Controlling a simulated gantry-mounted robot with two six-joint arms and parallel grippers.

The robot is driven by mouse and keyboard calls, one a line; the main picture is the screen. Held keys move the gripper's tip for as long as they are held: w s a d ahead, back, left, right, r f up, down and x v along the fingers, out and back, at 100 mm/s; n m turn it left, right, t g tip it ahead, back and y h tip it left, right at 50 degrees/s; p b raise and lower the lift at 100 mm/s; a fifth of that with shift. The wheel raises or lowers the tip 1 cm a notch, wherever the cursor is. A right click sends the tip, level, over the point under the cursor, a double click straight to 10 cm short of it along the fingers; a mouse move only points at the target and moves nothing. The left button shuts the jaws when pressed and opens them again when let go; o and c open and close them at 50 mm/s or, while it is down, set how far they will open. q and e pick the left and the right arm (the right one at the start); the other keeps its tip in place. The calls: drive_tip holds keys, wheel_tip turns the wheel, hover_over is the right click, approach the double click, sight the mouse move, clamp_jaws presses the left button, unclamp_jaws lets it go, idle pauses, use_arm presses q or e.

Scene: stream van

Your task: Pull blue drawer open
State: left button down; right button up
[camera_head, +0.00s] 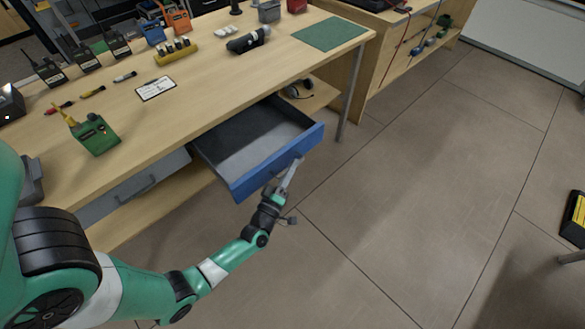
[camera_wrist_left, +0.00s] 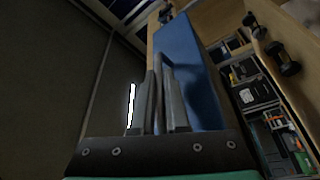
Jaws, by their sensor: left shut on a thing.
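The blue drawer (camera_head: 277,162) is under the workbench and stands well out from it, its grey inside empty where I can see it. In the left wrist view the blue front (camera_wrist_left: 185,62) stands just beyond the fingers. My left gripper (camera_head: 293,168) is at the outer face of the drawer front, right of its middle. It is shut on the drawer's handle (camera_wrist_left: 157,65), a thin bar between the two fingers in the left wrist view. The fingers hide most of the handle in the head view. My right gripper is in neither view.
A grey drawer (camera_head: 134,188) with a handle sits closed to the left under the bench. The wooden bench top (camera_head: 200,95) holds radios, a green box (camera_head: 95,134), a yellow rack (camera_head: 176,52) and a green mat (camera_head: 330,34). A metal leg (camera_head: 349,92) stands right of the drawer. The tiled floor (camera_head: 400,190) in front is clear.

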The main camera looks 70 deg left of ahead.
use_arm(q)
drive_tip(key=c, duration=0.9)
unclamp_jaws()
drive_tip(key=shift+s+d, duration=0.1)
drive_tip(key=shift+s+d, duration=0.25)
drive_tip(key=shift+s, duration=0.05)
drive_tip(key=p+v, duration=0.2)
drive_tip(key=v, duration=0.8)
drive_tip(key=shift+s+d+f, duration=0.15)
drive_tip(key=shift+s, duration=0.1)
drive_tip(key=shift+p, duration=0.3)
